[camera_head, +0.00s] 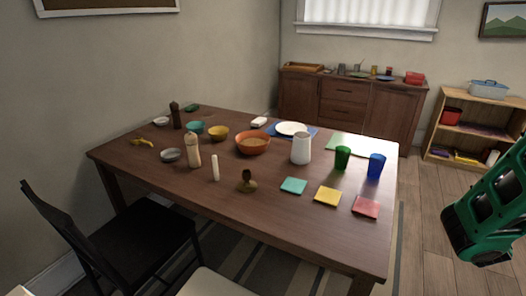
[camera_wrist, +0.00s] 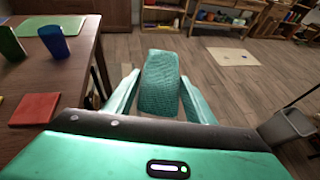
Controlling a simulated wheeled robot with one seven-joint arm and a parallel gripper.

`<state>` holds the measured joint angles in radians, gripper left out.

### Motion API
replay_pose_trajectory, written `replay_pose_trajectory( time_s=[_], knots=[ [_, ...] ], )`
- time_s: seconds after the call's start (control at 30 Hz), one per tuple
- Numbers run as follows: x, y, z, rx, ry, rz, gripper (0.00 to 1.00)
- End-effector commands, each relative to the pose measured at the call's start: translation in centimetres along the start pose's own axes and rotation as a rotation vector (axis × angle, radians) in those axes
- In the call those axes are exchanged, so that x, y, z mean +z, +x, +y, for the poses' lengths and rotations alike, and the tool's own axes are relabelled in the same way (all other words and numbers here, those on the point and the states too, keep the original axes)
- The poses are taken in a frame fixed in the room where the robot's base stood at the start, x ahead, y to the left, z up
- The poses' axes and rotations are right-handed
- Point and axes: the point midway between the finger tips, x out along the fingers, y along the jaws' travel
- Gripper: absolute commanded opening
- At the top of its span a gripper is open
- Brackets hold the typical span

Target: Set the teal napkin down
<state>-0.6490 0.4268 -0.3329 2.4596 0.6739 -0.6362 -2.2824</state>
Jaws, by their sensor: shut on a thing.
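My gripper (camera_wrist: 160,88) is shut on a teal napkin (camera_wrist: 162,70), a textured cloth that stands up between the two fingers in the wrist view. The held napkin is off the table's edge, over the wooden floor. In the head view only my green arm shows at the right edge; the fingers and the held cloth are out of that view. A flat teal square (camera_head: 293,185) lies on the dining table (camera_head: 240,208), left of a yellow square (camera_head: 327,196) and a red square (camera_head: 365,206). The red square also shows in the wrist view (camera_wrist: 35,108).
A green cup (camera_head: 342,157), blue cup (camera_head: 376,165) and white pitcher (camera_head: 301,148) stand near the table's right side. Several bowls stand farther left. A sideboard (camera_head: 345,105) and a low shelf (camera_head: 470,132) are behind. A grey bin (camera_wrist: 288,130) is at the right.

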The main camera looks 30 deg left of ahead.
Motion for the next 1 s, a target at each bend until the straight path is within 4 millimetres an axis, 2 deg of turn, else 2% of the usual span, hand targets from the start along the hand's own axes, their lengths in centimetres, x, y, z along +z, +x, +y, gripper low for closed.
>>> replay_pose_trajectory(
  time_s=[0.17, 0.47, 0.77, 1.0],
  knots=[
    [-0.7, -0.5, 3.2, 0.027, -0.013, 0.002, 0.28],
    [-3.4, -3.7, 13.8, 0.098, -0.044, 0.0, 0.28],
    [-6.8, -9.9, 24.4, 0.167, -0.069, 0.0, 0.28],
    [-9.9, -16.7, 31.6, 0.217, -0.09, 0.001, 0.28]
  ],
)
